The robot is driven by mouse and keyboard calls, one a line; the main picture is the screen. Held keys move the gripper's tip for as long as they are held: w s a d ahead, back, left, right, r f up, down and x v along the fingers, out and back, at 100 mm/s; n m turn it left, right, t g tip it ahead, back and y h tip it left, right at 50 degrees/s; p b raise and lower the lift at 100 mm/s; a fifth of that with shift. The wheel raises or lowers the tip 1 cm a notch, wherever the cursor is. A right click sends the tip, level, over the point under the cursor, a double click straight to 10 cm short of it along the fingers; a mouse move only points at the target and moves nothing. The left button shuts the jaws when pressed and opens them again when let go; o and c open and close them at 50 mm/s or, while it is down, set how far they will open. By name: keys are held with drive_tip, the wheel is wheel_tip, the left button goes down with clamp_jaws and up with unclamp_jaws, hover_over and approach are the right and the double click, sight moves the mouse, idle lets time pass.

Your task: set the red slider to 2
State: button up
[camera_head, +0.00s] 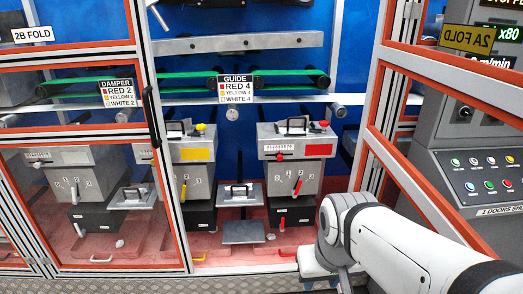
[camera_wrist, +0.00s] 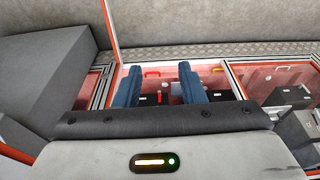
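In the head view, a grey box with a red label (camera_head: 306,150) stands at right of centre behind the open front. A red-handled lever (camera_head: 297,186) sits on its sloped front, beside small marks too small to read; I cannot tell its setting. The guide sign (camera_head: 236,88) above reads red 4, yellow 4, white 4. The damper sign (camera_head: 118,93) reads red 2, yellow 2, white 2. In the wrist view, the blue fingers of my gripper (camera_wrist: 159,70) are apart with nothing between them. A small red piece (camera_wrist: 159,97) shows beyond them.
A similar box with a yellow label (camera_head: 198,154) stands to the left. A glazed, orange-framed door (camera_head: 75,150) covers the far left. An orange-framed panel (camera_head: 440,190) and a button console (camera_head: 488,180) stand at right. A low plate (camera_head: 242,232) lies in front of the boxes.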

drive_tip(key=shift+o, duration=0.4)
drive_tip(key=shift+d, duration=0.15)
drive_tip(key=shift+o, duration=0.6)
drive_tip(key=w+f+m+t+b, duration=0.2)
drive_tip(key=w+t+b, duration=0.5)
drive_tip(key=w, duration=2.8)
drive_tip(key=shift+d+f+t+b, duration=0.3)
drive_tip(key=shift+d+f+t, duration=0.05)
drive_tip(key=shift+f+t, duration=0.35)
drive_tip(key=m+t+b, duration=0.2)
drive_tip(key=t+b, duration=0.3)
drive_tip(key=t, duration=0.2)
approach(280, 159)
drive_tip(key=w, duration=0.1)
drive_tip(key=shift+w+p, duration=0.4)
drive_tip(key=shift+w, duration=3.75)
drive_tip(key=shift+c, duration=0.3)
clamp_jaws()
